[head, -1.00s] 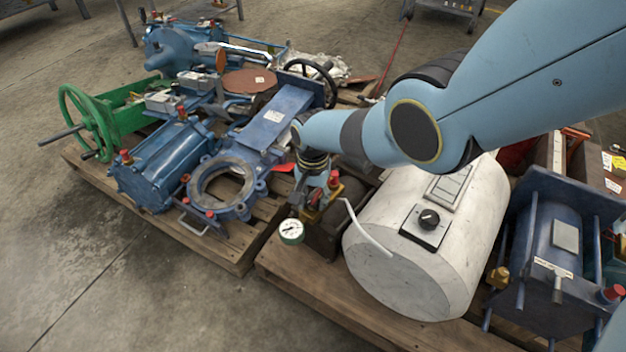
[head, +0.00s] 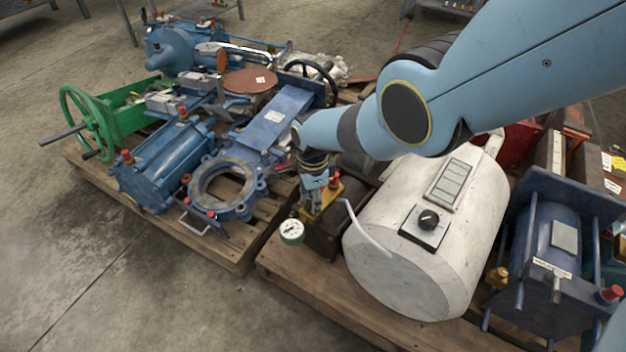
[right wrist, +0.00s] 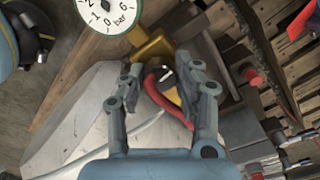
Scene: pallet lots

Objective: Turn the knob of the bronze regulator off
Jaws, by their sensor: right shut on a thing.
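The bronze regulator (head: 327,199) is a small brass-coloured body on the front pallet, left of the white cylinder. Its round white gauge (head: 291,231) faces the front. In the right wrist view the brass body (right wrist: 156,46) and gauge (right wrist: 103,14) show at the top. A dark round knob (right wrist: 163,77) with a pale mark sits between my fingers, with a curved red part beside it. My right gripper (head: 314,198) comes down on the regulator from above and is shut on the knob, partly hiding it. My left gripper is not in view.
A big white cylinder (head: 390,272) with a black dial and bent pale tube stands right of the regulator. A blue cylinder unit (head: 553,245) is farther right. The left pallet holds blue valve parts (head: 160,168) and a green handwheel (head: 82,125). The front-left floor is clear.

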